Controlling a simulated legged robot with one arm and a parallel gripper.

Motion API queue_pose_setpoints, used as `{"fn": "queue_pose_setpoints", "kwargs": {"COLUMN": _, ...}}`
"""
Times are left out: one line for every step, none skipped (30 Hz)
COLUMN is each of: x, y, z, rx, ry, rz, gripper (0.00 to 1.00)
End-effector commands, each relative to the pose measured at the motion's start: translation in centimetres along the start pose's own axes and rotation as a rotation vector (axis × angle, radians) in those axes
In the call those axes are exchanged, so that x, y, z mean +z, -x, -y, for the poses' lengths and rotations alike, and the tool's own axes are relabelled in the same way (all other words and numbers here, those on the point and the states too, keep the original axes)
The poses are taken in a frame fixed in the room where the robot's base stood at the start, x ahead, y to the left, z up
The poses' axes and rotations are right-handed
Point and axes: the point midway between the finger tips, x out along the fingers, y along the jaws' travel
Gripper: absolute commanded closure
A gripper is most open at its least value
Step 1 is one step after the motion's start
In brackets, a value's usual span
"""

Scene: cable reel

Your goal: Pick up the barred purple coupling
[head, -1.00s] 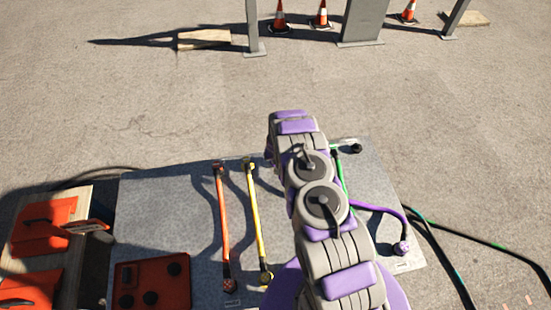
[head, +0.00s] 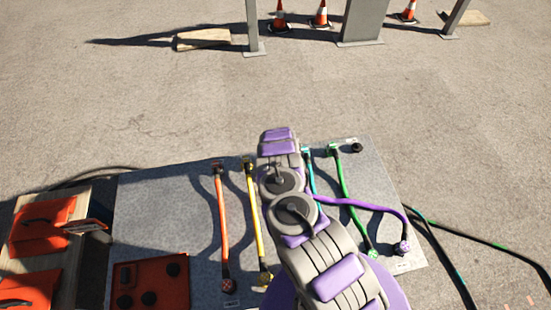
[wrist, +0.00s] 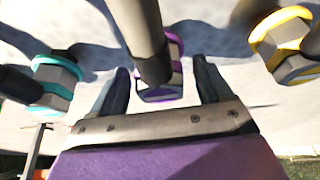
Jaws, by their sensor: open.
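In the wrist view, a coupling with purple bands and pale faces (wrist: 160,94) lies between the two fingers of my gripper (wrist: 160,66). The fingers are apart on either side of it. A dark stem or hose crosses in front and hides part of it. I cannot tell whether it bears bars. In the head view my arm covers this coupling and my gripper. A purple cable (head: 362,205) runs from under my arm to a purple-patterned end (head: 402,248) at the right of the grey board.
A teal coupling (wrist: 55,85) and a yellow one (wrist: 284,42) flank my gripper. On the grey board (head: 165,215) lie orange (head: 222,220), yellow (head: 255,215) and green (head: 341,185) cables. A red box (head: 150,285) sits front left. The board's left part is mostly clear.

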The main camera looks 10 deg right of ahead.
Motion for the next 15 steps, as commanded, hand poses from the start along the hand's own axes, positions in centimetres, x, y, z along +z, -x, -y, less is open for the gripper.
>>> {"fn": "queue_pose_setpoints", "kwargs": {"x": 0.01, "y": -0.15, "z": 0.03, "rx": 0.0, "ry": 0.002, "rz": 0.0, "gripper": 0.21}}
{"fn": "queue_pose_setpoints", "kwargs": {"x": 0.0, "y": -0.18, "z": 0.04, "rx": 0.0, "ry": 0.002, "rz": 0.0, "gripper": 0.21}}
{"fn": "queue_pose_setpoints", "kwargs": {"x": 0.01, "y": -0.2, "z": 0.06, "rx": 0.0, "ry": 0.002, "rz": 0.0, "gripper": 0.21}}
{"fn": "queue_pose_setpoints", "kwargs": {"x": 0.0, "y": -0.19, "z": 0.07, "rx": 0.0, "ry": 0.001, "rz": 0.0, "gripper": 0.21}}
{"fn": "queue_pose_setpoints", "kwargs": {"x": 0.0, "y": -0.19, "z": 0.08, "rx": 0.0, "ry": 0.001, "rz": 0.001, "gripper": 0.21}}
{"fn": "queue_pose_setpoints", "kwargs": {"x": 0.0, "y": -0.18, "z": 0.09, "rx": -0.001, "ry": 0.001, "rz": 0.001, "gripper": 0.21}}
{"fn": "queue_pose_setpoints", "kwargs": {"x": 0.0, "y": -0.17, "z": 0.1, "rx": -0.001, "ry": 0.001, "rz": 0.001, "gripper": 0.21}}
{"fn": "queue_pose_setpoints", "kwargs": {"x": 0.01, "y": -0.17, "z": 0.1, "rx": -0.001, "ry": 0.001, "rz": 0.001, "gripper": 0.21}}
{"fn": "queue_pose_setpoints", "kwargs": {"x": 0.0, "y": -0.17, "z": 0.11, "rx": 0.0, "ry": 0.001, "rz": 0.001, "gripper": 0.21}}
{"fn": "queue_pose_setpoints", "kwargs": {"x": 0.0, "y": -0.17, "z": 0.12, "rx": 0.0, "ry": 0.001, "rz": 0.001, "gripper": 0.24}}
{"fn": "queue_pose_setpoints", "kwargs": {"x": 0.01, "y": -0.18, "z": 0.12, "rx": 0.0, "ry": 0.001, "rz": 0.001, "gripper": 0.27}}
{"fn": "queue_pose_setpoints", "kwargs": {"x": 0.01, "y": -0.18, "z": 0.12, "rx": -0.001, "ry": 0.001, "rz": 0.001, "gripper": 0.31}}
{"fn": "queue_pose_setpoints", "kwargs": {"x": 0.01, "y": -0.18, "z": 0.12, "rx": -0.001, "ry": 0.001, "rz": 0.001, "gripper": 0.34}}
{"fn": "queue_pose_setpoints", "kwargs": {"x": 0.01, "y": -0.18, "z": 0.12, "rx": -0.001, "ry": 0.001, "rz": 0.001, "gripper": 0.37}}
{"fn": "queue_pose_setpoints", "kwargs": {"x": 0.02, "y": -0.18, "z": 0.12, "rx": -0.001, "ry": 0.001, "rz": 0.001, "gripper": 0.4}}
